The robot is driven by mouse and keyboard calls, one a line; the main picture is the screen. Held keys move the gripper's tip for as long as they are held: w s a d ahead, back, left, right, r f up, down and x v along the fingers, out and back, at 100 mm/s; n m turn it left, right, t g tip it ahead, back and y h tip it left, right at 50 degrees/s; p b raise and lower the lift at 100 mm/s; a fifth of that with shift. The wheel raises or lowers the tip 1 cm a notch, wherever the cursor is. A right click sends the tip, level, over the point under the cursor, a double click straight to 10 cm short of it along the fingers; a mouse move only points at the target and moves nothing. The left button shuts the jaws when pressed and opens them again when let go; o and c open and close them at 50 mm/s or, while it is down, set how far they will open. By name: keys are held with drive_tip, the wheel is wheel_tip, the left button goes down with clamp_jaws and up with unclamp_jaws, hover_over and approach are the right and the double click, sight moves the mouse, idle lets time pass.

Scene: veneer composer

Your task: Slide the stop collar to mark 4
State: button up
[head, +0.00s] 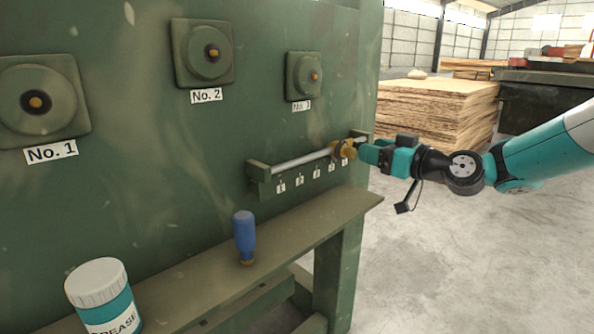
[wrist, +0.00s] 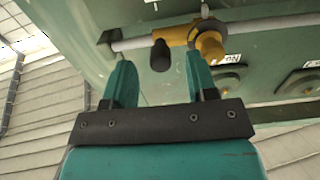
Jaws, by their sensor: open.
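The stop collar (head: 343,150) is brass-yellow and sits around a grey rod (head: 300,160) on the green machine face, near the rod's right end. It stands about above the rightmost label of the row; the 4 label (head: 331,168) is just left of it. In the wrist view the collar (wrist: 180,36) shows a dark knob (wrist: 160,56) and a brass knob (wrist: 210,47). My gripper (head: 363,153) is at the collar from the right. In the wrist view its fingers (wrist: 158,68) are open, with the dark knob appearing between their tips. Contact cannot be told.
A green ledge (head: 320,227) runs below the rod, with a blue-handled tool (head: 244,236) and a grease tub (head: 102,295) on it. Round fittings labelled No. 1 to No. 3 are above. A veneer stack (head: 435,110) stands behind; floor at right is clear.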

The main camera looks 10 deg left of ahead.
drive_tip(key=shift+b+v, duration=1.2)
drive_tip(key=shift+v, duration=0.6)
drive_tip(key=s+a+f+g+h, duration=0.1)
drive_tip(key=s+a+g+h, duration=0.15)
drive_tip(key=s, duration=0.65)
drive_tip(key=s+a+f+g+h, duration=0.1)
drive_tip(key=s+g, duration=0.3)
drive_tip(key=s, duration=0.4)
drive_tip(key=s+d+f+m+g+h, duration=0.2)
drive_tip(key=s+d+f+h, duration=0.15)
drive_tip(key=s, duration=0.65)
drive_tip(key=s+d+f+m+g+h, duration=0.1)
drive_tip(key=s+d+f+g+h, duration=0.2)
drive_tip(key=s, duration=0.8)
wheel_tip(320, 180, up, 31)
drive_tip(key=p, duration=3.1)
drive_tip(key=shift+s+d+r+p, duration=0.2)
drive_tip(key=shift+d+p, duration=0.15)
drive_tip(key=shift+d, duration=0.1)
drive_tip(key=shift+t, duration=0.25)
